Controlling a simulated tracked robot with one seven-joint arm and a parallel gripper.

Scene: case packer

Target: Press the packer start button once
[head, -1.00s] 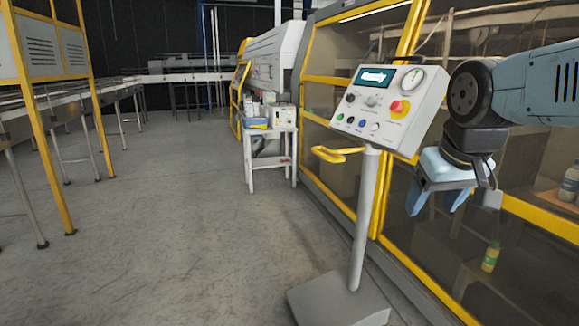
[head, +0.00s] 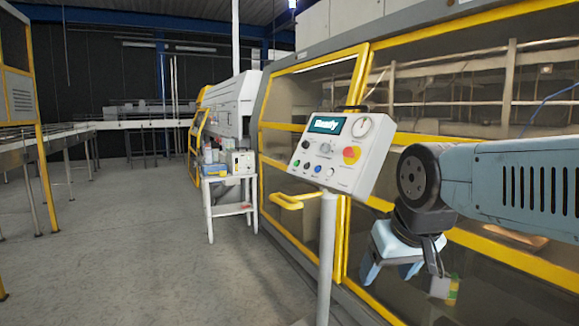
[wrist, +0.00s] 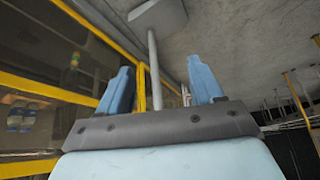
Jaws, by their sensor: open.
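The grey control panel (head: 352,177) stands tilted on a post (head: 327,240) in the head view. Its screen (head: 327,124) reads "Ready". A small green button (head: 296,163) is at the lower left of its face, beside black, blue and white controls. A red knob on a yellow ring (head: 351,155) is at the right. No button label is readable. My gripper (head: 390,272) is open and empty, below and to the right of the panel, apart from it. In the wrist view its two blue fingers (wrist: 160,72) are spread, with the post (wrist: 153,65) showing between them.
A yellow-framed glazed machine (head: 300,70) runs behind the panel. A yellow handle (head: 300,200) juts out left of the post. A white cart (head: 232,208) with containers stands farther back. The grey floor (head: 130,240) at left is clear. The post's base plate (wrist: 158,12) shows in the wrist view.

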